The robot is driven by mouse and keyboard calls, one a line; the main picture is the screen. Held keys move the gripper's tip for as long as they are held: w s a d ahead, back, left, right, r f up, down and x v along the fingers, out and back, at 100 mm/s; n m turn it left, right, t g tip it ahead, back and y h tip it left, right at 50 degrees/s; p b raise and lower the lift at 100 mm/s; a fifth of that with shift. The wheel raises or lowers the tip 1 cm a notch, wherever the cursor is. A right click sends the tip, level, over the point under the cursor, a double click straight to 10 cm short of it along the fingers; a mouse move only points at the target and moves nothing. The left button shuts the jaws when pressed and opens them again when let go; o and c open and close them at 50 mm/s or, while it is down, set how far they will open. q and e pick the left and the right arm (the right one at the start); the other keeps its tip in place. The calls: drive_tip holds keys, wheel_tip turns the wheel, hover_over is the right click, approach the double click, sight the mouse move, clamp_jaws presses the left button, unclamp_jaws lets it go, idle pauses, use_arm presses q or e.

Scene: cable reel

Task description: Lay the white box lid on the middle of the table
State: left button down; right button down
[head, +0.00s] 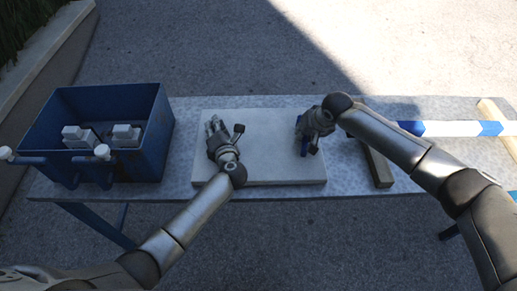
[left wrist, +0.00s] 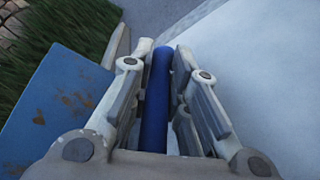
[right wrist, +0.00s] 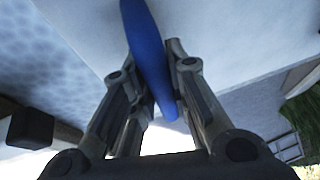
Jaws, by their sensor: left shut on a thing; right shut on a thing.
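The white box lid (head: 268,150) is a flat white slab over the middle of the table (head: 345,180); whether it touches the tabletop I cannot tell. My left gripper (head: 215,126) is at the lid's left part. In the left wrist view its fingers are shut on a blue handle (left wrist: 156,100), with the lid's white surface (left wrist: 265,70) to the right. My right gripper (head: 305,138) is at the lid's right part. In the right wrist view its fingers are shut on another blue handle (right wrist: 150,60). The left handle is hidden in the head view.
A blue open box (head: 160,130) holding grey-white blocks (head: 125,134) stands at the table's left end. A blue-and-white striped bar (head: 460,128) and wooden beams (head: 377,165) lie to the right.

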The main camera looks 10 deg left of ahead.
use_arm(q)
drive_tip(key=shift+f, duration=0.25)
use_arm(e)
drive_tip(key=shift+f, duration=0.3)
use_arm(q)
drive_tip(key=c, duration=1.4)
unclamp_jaws()
drive_tip(key=shift+s, duration=0.1)
use_arm(e)
drive_tip(key=c, duration=1.4)
unclamp_jaws()
drive_tip(key=shift+r, duration=0.1)
use_arm(q)
drive_tip(key=v, duration=1.1)
drive_tip(key=shift+s+d+r, duration=0.2)
drive_tip(key=shift+s+d, duration=0.05)
drive_tip(key=shift+s, duration=0.05)
use_arm(e)
drive_tip(key=shift+s, duration=0.1)
drive_tip(key=v, duration=1.2)
